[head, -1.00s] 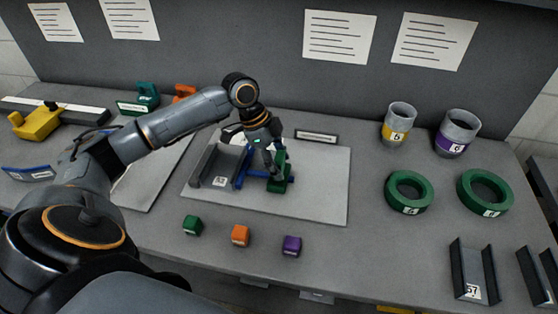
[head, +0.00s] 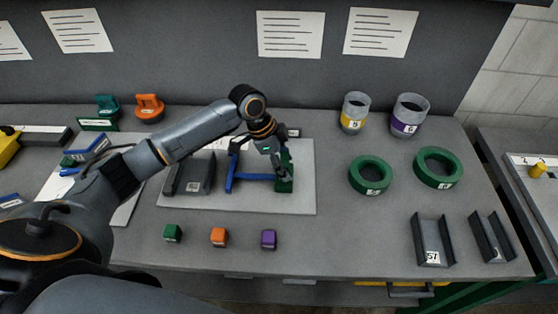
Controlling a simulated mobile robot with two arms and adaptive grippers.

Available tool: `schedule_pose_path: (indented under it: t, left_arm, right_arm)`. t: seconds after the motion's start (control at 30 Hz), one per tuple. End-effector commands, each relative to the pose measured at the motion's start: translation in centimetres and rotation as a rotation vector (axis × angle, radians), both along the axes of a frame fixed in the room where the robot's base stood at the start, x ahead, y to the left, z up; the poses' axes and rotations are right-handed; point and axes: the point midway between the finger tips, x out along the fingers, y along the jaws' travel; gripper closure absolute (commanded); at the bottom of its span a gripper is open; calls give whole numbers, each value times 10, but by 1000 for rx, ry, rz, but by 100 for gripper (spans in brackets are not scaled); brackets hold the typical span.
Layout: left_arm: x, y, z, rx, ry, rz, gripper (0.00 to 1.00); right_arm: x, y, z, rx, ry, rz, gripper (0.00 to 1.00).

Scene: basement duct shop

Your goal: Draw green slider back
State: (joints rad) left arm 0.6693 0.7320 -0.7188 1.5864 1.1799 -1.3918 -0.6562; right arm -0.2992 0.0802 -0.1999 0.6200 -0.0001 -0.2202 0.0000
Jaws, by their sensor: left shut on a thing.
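The green slider (head: 285,184) stands on a blue rail piece (head: 252,177) lying on a pale grey board (head: 300,203) in the middle of the bench. The slider is at the right end of the rail, well apart from the blue upright at the rail's left end. My left gripper (head: 282,164) reaches down from above and is shut on the green slider. Its fingertips are small and partly merge with the slider's upper part. My right gripper is not in view.
A grey channel (head: 193,176) lies left of the rail. Green (head: 172,233), orange (head: 219,237) and purple (head: 268,240) cubes stand in front of the board. Green rings (head: 371,175), cups (head: 355,113) and dark channels (head: 433,241) stand to the right.

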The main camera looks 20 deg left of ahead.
Motion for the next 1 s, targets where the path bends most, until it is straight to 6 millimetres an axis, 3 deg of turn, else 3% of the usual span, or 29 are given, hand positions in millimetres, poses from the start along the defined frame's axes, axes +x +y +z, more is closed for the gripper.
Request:
schedule_pose_path:
  t: [0.07,0.1,0.2,0.63,1.0]
  left_arm:
    - [0,-4,0,-9,-2,-4,100]
    - [0,-4,0,-9,-2,-4,36]
    - [0,-3,0,-7,-2,-4,21]
    - [-1,2,9,-4,-4,-2,21]
    - [-11,28,78,-3,-6,-3,21]
  right_arm:
    - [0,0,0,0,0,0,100]
    - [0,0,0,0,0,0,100]
    - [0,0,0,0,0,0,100]
    - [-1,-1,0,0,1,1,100]
    - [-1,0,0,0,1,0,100]
